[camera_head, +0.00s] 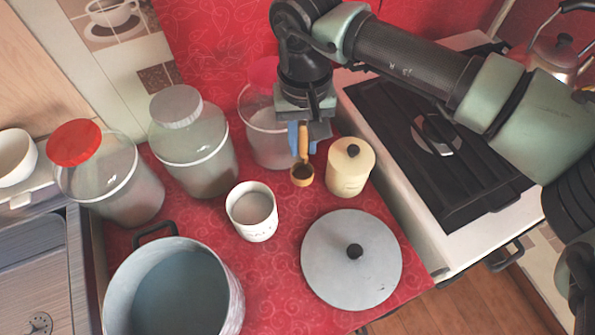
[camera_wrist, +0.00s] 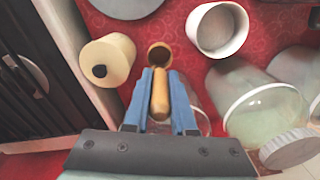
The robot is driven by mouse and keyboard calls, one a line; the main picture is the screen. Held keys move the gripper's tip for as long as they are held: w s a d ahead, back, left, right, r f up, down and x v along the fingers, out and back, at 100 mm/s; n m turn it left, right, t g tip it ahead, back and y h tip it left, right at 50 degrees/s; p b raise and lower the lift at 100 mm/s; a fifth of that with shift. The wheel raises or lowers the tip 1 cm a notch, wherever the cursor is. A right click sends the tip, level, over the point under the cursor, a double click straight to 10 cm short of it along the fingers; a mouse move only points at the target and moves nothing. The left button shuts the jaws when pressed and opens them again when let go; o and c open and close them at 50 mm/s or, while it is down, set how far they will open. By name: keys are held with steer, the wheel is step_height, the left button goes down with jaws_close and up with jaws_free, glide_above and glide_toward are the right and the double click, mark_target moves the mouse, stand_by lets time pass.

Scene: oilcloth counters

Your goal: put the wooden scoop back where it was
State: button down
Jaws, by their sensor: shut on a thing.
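The wooden scoop (camera_head: 303,165) hangs from my gripper (camera_head: 304,130) above the red counter, bowl end down, with something dark in its bowl. In the wrist view, the scoop's handle (camera_wrist: 159,95) lies between the blue fingers of my gripper (camera_wrist: 160,90), which are shut on it. Its bowl (camera_wrist: 160,54) points away from the gripper. In the head view, the scoop is between a white mug-like pot (camera_head: 252,212) and a cream lidded canister (camera_head: 349,168). A glass jar (camera_head: 268,140) stands behind the gripper, partly hidden by it.
Two more glass jars (camera_head: 185,145) stand left, one with a red lid (camera_head: 75,143). A large pot (camera_head: 172,290) and a grey lid with black knob (camera_head: 352,262) lie in front. The stove (camera_head: 440,145) is right. Some red counter is free between the white pot and grey lid.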

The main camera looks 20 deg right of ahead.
mark_target(304, 125)
step_height(304, 125, down, 8)
steer(key=shift+s+f, duration=0.15)
stand_by(0.3)
steer(key=shift+f, duration=0.1)
steer(key=c, duration=0.7)
jaws_free()
steer(key=shift+c, duration=0.2)
step_height(304, 125, up, 12)
steer(key=shift+r, duration=0.15)
